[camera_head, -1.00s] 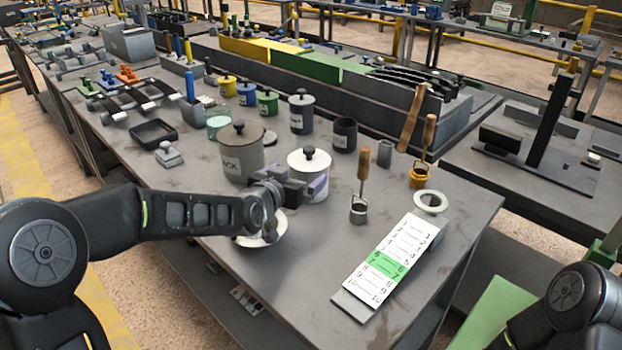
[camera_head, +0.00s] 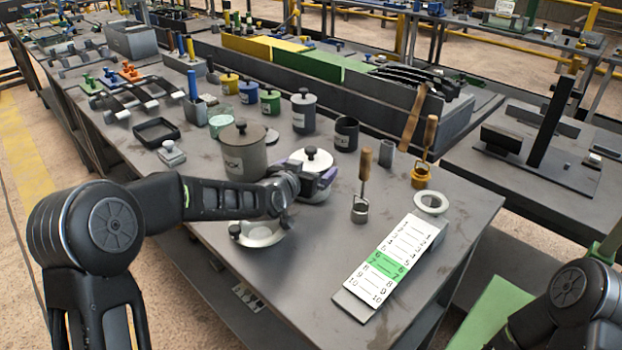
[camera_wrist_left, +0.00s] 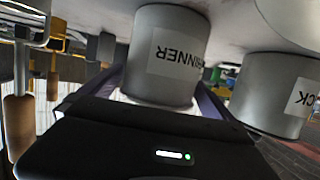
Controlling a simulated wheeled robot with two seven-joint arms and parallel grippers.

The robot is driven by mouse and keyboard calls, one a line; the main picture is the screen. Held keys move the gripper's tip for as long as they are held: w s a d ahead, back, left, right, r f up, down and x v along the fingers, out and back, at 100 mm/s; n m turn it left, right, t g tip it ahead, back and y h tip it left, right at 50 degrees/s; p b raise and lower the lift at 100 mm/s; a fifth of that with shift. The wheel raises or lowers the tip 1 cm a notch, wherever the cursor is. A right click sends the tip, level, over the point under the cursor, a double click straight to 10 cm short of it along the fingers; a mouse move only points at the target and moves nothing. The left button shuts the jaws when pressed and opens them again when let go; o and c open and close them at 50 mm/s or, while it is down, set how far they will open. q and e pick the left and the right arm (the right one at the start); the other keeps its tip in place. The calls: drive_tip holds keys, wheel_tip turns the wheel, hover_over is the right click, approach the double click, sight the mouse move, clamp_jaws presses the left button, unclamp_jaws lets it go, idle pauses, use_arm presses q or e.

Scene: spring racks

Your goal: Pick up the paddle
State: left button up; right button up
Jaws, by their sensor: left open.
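A flat wooden paddle (camera_head: 412,118) leans upright against the long trough behind the bench's right part.
A larger grey pot (camera_head: 243,150) stands just left of the white one.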

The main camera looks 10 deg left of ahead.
use_arm(q)
drive_tip(key=shift+w+d+f, duration=0.1)
drive_tip(key=shift+w+f, duration=0.15)
drive_tip(key=shift+w, duration=0.45)
drive_tip(key=c, duration=2)
drive_tip(key=shift+o, duration=0.2)
drive_tip(key=shift+r, duration=0.25)
